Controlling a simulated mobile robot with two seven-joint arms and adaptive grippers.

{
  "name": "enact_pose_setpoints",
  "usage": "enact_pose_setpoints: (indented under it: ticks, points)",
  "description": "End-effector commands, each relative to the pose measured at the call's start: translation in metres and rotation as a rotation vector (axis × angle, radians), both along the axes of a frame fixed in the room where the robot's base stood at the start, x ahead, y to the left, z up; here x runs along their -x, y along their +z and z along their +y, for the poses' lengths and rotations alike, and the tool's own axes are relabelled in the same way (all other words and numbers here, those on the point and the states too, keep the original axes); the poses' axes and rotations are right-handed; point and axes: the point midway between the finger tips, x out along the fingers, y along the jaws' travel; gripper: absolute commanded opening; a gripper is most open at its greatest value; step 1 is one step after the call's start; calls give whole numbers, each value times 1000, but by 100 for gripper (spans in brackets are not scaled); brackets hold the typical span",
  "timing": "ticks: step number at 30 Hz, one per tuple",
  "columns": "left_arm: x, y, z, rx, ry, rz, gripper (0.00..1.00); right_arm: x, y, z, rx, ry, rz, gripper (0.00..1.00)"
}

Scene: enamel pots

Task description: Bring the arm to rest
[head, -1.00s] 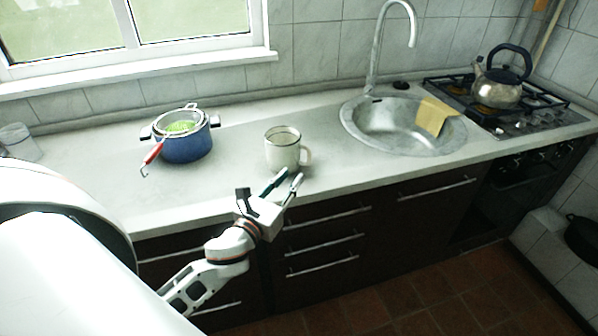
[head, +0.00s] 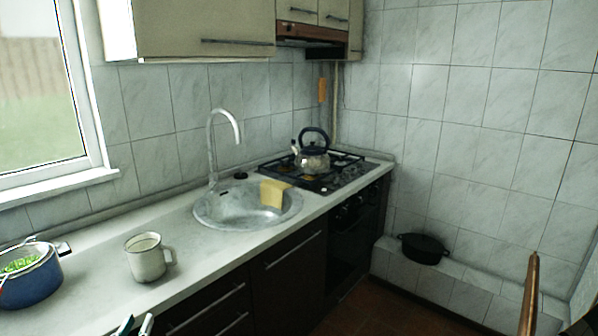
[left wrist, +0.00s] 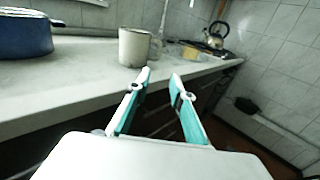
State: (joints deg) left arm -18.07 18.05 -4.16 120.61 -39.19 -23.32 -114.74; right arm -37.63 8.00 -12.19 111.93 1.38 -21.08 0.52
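My left gripper (left wrist: 160,95) is open and empty in the left wrist view, with its two fingers apart in front of the counter edge. In the head view only the tips of the left gripper (head: 136,326) show at the bottom edge. A white enamel mug (head: 147,258) stands upright on the counter beyond the fingers; it also shows in the left wrist view (left wrist: 133,47). A blue pot (head: 32,283) with a strainer and green food in it stands at the left; it also shows in the left wrist view (left wrist: 24,37). My right gripper is not in view.
A kettle (head: 313,158) stands on the gas stove (head: 335,175). A black pot (head: 423,249) sits on a tiled ledge at the right.

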Motion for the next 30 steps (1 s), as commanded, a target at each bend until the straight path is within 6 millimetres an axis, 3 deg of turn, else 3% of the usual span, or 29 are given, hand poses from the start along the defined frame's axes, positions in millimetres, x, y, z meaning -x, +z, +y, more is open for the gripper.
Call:
enact_pose_setpoints:
  ticks: [11,21,27,30]
  points:
    - [47,-105,-44,939,40,170,23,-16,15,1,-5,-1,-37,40]
    - [125,-204,-106,2047,366,309,23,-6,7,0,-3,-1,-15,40]
    - [168,-241,-137,2551,643,307,23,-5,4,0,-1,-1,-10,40]
    - [181,-250,-147,2697,743,293,23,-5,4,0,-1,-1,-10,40]
